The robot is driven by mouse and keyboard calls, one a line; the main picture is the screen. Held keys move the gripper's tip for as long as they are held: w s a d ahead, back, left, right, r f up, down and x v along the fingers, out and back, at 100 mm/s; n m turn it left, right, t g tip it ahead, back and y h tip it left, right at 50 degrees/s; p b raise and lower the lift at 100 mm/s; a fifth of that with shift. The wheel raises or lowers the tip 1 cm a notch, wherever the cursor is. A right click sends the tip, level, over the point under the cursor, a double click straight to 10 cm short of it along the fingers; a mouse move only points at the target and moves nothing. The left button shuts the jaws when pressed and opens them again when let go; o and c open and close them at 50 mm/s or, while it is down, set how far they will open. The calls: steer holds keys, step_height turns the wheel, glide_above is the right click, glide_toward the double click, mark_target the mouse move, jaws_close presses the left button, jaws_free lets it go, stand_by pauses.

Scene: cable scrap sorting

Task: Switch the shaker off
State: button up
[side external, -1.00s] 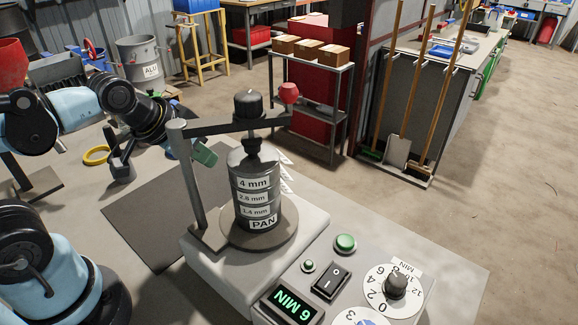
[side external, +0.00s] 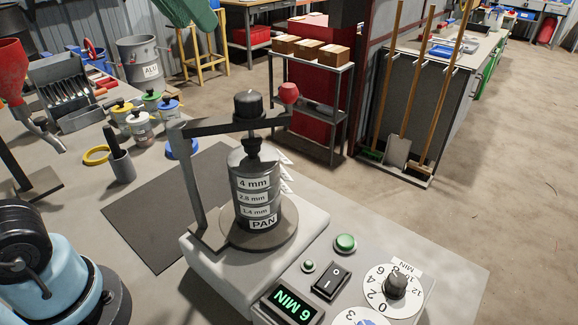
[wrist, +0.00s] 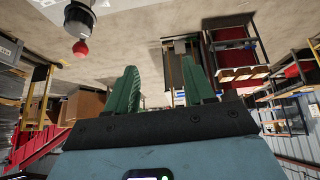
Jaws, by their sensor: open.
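The shaker (side external: 318,222) stands at the front centre in the side view. Its dark sieve stack (side external: 255,195), labelled 4 mm down to PAN, is clamped under a grey arm (side external: 225,124). A black rocker switch (side external: 330,282) is on the panel, between a lit display (side external: 292,304) reading 6 MIN and a green button (side external: 345,243). I cannot tell which side of the switch is pressed. My gripper (wrist: 162,72) is open and empty in the wrist view. In the side view, only part of it shows, green, at the top edge, high above and away from the panel.
A dial (side external: 396,286) stands right of the switch, with a small green button (side external: 308,266) to its left. Lidded jars (side external: 139,127), a yellow ring (side external: 96,155) and a dark mat (side external: 150,220) lie left of the shaker.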

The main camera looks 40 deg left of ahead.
steer(key=w+d+r+g+h, duration=0.1)
steer(key=d+g, duration=0.3)
steer(key=d, duration=1)
steer(key=g+y, duration=0.1)
steer(key=g, duration=0.2)
glide_above(323, 290)
step_height(323, 290, down, 2)
step_height(323, 290, down, 30)
steer(key=shift+r, duration=0.1)
steer(key=shift+c, duration=0.4)
